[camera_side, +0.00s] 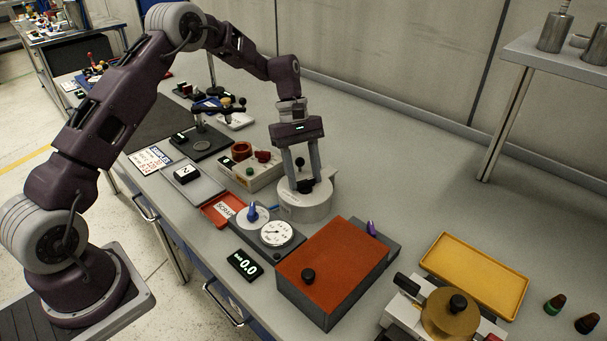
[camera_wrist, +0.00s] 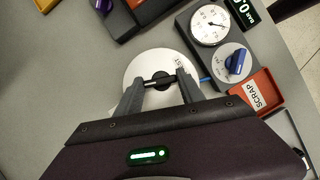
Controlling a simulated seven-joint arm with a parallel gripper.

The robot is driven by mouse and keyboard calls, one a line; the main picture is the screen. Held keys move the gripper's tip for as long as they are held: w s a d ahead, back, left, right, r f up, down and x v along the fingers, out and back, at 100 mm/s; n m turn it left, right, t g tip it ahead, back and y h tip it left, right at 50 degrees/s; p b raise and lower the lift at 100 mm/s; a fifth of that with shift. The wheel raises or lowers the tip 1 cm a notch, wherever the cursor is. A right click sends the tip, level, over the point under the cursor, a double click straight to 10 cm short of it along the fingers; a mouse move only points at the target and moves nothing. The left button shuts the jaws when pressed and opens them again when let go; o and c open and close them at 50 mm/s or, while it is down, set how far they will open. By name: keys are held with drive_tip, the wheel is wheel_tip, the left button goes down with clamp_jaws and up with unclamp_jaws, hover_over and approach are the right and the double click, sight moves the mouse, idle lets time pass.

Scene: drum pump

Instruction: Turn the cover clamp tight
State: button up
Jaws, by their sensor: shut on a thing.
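My gripper (camera_side: 304,181) points straight down over a round pale drum (camera_side: 305,208) near the middle of the bench. Its two fingers are shut on the black cover clamp handle (camera_side: 306,186) on top of the drum. In the wrist view, my gripper (camera_wrist: 161,83) has the dark handle bar (camera_wrist: 158,79) between its fingertips, over the pale round cover (camera_wrist: 150,64). A black ball knob (camera_side: 300,161) shows between the fingers in the side view. The fingers hide part of the handle, and how tight the clamp is cannot be told.
A gauge unit with a dial (camera_side: 276,233) and blue knob (camera_side: 253,211) stands close to the drum. An orange-topped box (camera_side: 334,258) stands in front. A red scrap tray (camera_side: 222,210) and a box with coloured knobs (camera_side: 250,172) are left.

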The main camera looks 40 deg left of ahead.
drive_tip(key=m+g, duration=0.1)
drive_tip(key=m, duration=0.2)
drive_tip(key=shift+w+m+y, duration=0.15)
drive_tip(key=shift+m+y, duration=0.25)
drive_tip(key=m+g+y, duration=0.1)
drive_tip(key=m, duration=0.2)
drive_tip(key=shift+d+m, duration=0.15)
drive_tip(key=shift+m, duration=0.15)
drive_tip(key=m+y, duration=0.1)
drive_tip(key=m, duration=0.2)
drive_tip(key=m+y, duration=0.1)
drive_tip(key=m, duration=0.2)
drive_tip(key=shift+w+d+g, duration=0.1)
drive_tip(key=shift+d+g, duration=0.05)
drive_tip(key=shift+g, duration=0.25)
drive_tip(key=shift+m, duration=0.3)
drive_tip(key=o, duration=1.4)
drive_tip(key=shift+c, duration=0.2)
wheel_tip(320, 180, up, 10)
